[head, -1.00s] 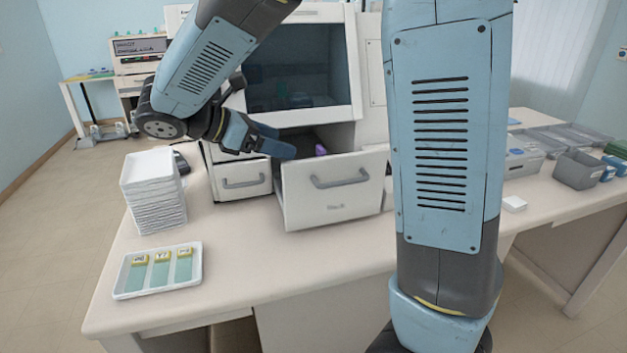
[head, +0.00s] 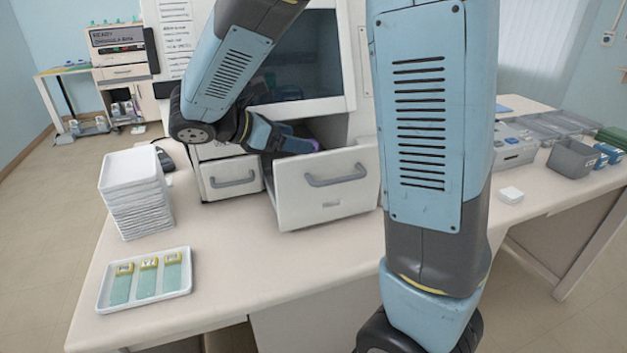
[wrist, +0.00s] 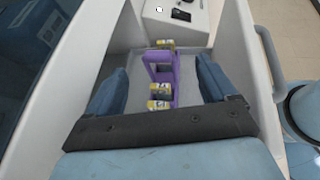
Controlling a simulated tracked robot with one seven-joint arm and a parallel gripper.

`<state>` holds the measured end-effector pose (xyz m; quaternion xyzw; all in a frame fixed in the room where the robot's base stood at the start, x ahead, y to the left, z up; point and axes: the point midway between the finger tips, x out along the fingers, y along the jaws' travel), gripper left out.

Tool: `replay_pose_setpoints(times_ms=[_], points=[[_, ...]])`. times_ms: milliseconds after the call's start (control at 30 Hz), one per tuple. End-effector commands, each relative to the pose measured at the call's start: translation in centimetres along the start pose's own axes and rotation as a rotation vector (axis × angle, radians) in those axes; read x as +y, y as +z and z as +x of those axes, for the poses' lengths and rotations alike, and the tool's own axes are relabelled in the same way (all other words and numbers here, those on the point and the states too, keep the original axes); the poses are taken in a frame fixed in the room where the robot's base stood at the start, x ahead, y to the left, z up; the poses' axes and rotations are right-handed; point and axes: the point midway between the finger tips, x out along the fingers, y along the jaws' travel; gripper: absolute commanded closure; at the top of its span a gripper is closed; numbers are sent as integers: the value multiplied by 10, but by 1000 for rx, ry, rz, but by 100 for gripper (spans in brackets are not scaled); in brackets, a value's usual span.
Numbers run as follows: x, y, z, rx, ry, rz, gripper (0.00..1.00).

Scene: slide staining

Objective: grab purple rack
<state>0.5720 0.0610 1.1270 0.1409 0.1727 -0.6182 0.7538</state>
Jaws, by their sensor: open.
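The purple rack (wrist: 161,72) stands inside the open drawer, with yellow-labelled slides (wrist: 159,97) at its near end and another yellow label at its far end. In the wrist view my gripper (wrist: 158,85) is open, with one finger on each side of the rack and a visible gap to both. In the head view my gripper (head: 290,146) reaches over the open drawer (head: 328,190). Only a small bit of purple shows there beside the fingers; the rest of the rack is hidden.
A closed drawer (head: 232,178) is left of the open one. A stack of white trays (head: 135,195) stands on the left of the bench, with a white tray of slides (head: 188,283) in front. Grey bins (head: 573,160) stand at right. The bench front is clear.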

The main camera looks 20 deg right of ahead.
Motion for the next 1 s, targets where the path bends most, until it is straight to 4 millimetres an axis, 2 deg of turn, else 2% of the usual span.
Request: replay_pose_setpoints(times_ms=[167, 500, 767, 1000], points=[[1, 0, 8, 0, 0, 0, 15], [4, -2, 49, 0, -1, 1, 15], [4, -2, 53, 0, 1, 1, 15], [4, -2, 52, 1, 1, 1, 38]])
